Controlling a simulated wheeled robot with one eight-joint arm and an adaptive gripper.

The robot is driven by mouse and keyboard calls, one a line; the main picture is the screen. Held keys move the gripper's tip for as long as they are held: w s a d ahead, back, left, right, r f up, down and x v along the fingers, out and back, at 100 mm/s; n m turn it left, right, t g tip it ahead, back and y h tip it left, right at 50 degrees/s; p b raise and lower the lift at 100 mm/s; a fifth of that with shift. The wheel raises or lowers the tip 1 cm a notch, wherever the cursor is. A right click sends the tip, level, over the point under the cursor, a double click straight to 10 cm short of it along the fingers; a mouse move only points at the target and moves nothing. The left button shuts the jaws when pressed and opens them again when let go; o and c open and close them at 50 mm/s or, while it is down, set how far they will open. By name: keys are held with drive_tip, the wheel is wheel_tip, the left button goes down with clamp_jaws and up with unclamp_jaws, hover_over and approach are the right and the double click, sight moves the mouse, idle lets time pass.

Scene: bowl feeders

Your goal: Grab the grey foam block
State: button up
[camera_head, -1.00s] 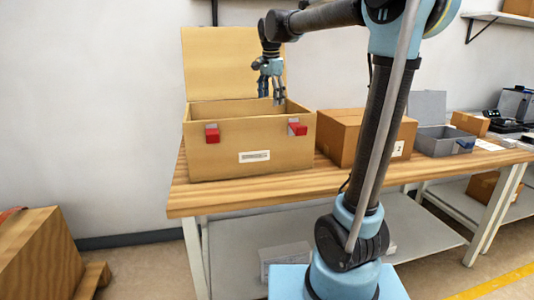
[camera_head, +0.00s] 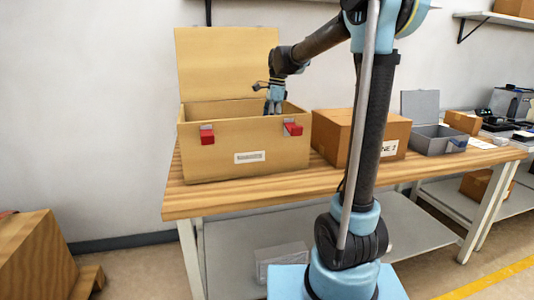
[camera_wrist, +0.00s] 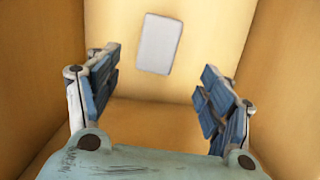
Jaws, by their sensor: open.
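The grey foam block (camera_wrist: 159,43) lies inside the wooden box, a pale rounded rectangle in the upper middle of the wrist view. My gripper (camera_wrist: 158,88) is open and empty, its two blue-padded fingers spread apart. The block appears beyond the fingertips, between their lines, and not touched by them. In the head view my gripper (camera_head: 273,108) reaches down into the opening of the wooden box (camera_head: 222,160). The box's front wall hides the block there.
The box's lid (camera_head: 226,65) stands open at the back. Box walls surround my gripper closely. A cardboard box (camera_head: 360,138) stands right of it on the wooden table (camera_head: 300,186), with a grey open case (camera_head: 438,140) farther right.

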drive_tip(key=f, duration=0.3)
drive_tip(key=a+f, duration=0.1)
drive_tip(key=f, duration=0.6)
drive_tip(key=shift+s+a+f, duration=0.2)
drive_tip(key=shift+f, duration=0.15)
drive_tip(key=shift+c, duration=0.5)
drive_tip(key=c, duration=0.9)
